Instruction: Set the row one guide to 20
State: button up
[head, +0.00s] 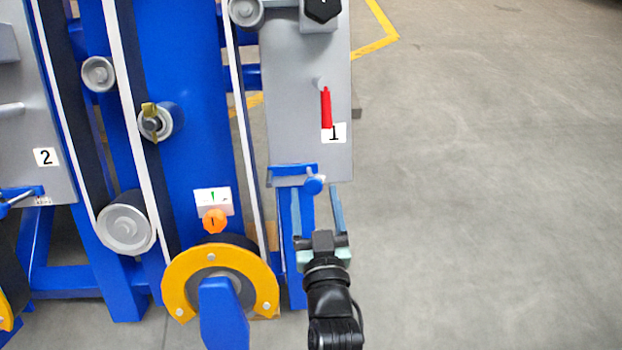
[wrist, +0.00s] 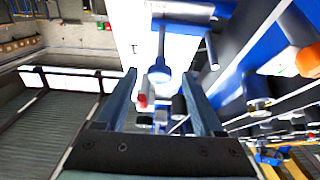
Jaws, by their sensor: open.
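The row one panel (head: 300,125) is a grey plate marked with a white "1" label (head: 334,133). At its lower end is a blue guide bracket (head: 288,170) with a round blue knob (head: 314,185). My gripper (head: 316,192) is open just below the panel, its two fingers pointing at the knob. In the wrist view the blue knob (wrist: 160,73) on its stem shows between the open fingertips (wrist: 159,76). I cannot tell how far ahead of the tips it lies. No scale numbers can be read near the guide.
A red handle (head: 326,108) hangs on the panel above the label. To the left are an orange knob (head: 214,220) under a small white gauge (head: 213,201), a yellow-rimmed wheel (head: 181,275) and blue frame beams. A second panel has a "2" label (head: 46,157). Floor at right is clear.

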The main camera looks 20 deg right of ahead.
jog(key=b+x, duration=0.2)
jog(key=x, duration=0.4)
jog(key=shift+w, duration=0.1)
grip_shut()
jog(key=shift+f, duration=0.1)
dwell(1.2)
